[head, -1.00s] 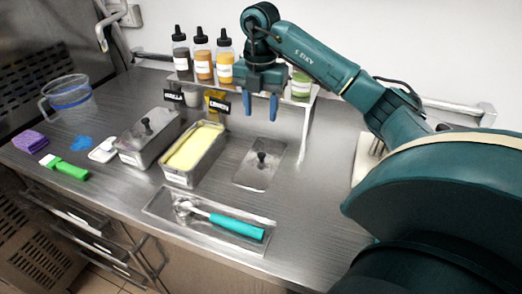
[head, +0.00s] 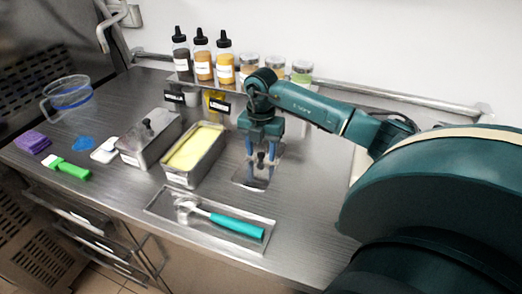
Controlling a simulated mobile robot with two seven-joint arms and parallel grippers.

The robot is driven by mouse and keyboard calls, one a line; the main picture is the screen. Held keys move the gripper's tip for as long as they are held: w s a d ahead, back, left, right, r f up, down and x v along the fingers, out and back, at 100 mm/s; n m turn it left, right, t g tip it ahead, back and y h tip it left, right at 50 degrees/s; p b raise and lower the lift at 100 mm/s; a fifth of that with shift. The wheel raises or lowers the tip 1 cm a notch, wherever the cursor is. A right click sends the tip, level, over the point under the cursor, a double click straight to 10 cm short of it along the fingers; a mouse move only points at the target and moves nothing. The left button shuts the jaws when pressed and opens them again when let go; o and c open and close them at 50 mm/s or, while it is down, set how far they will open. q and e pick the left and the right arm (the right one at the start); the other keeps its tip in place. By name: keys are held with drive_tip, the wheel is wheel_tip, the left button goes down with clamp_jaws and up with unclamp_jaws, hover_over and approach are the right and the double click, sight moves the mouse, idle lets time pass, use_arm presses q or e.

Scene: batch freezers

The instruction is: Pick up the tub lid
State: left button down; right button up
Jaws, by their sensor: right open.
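The tub lid (head: 249,182) is a flat metal plate with a dark knob (head: 261,160), lying on the steel counter right of the open tub of yellow ice cream (head: 193,152). My right gripper (head: 260,175) points down over the lid, its blue fingers open and apart on either side of the knob. I cannot tell whether the fingers touch the knob or the plate. The gripper and wrist hide the far part of the lid. My left gripper is not in view.
A lidded metal tub (head: 146,140) stands left of the open one. A tray (head: 160,210) with a teal-handled scoop (head: 236,225) lies in front. Bottles (head: 202,58) and jars stand on a shelf behind. A clear jug (head: 70,97), purple sponge (head: 33,143) and green brush (head: 70,169) are at left.

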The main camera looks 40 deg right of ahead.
drive_tip(key=shift+c, duration=0.4)
clamp_jaws()
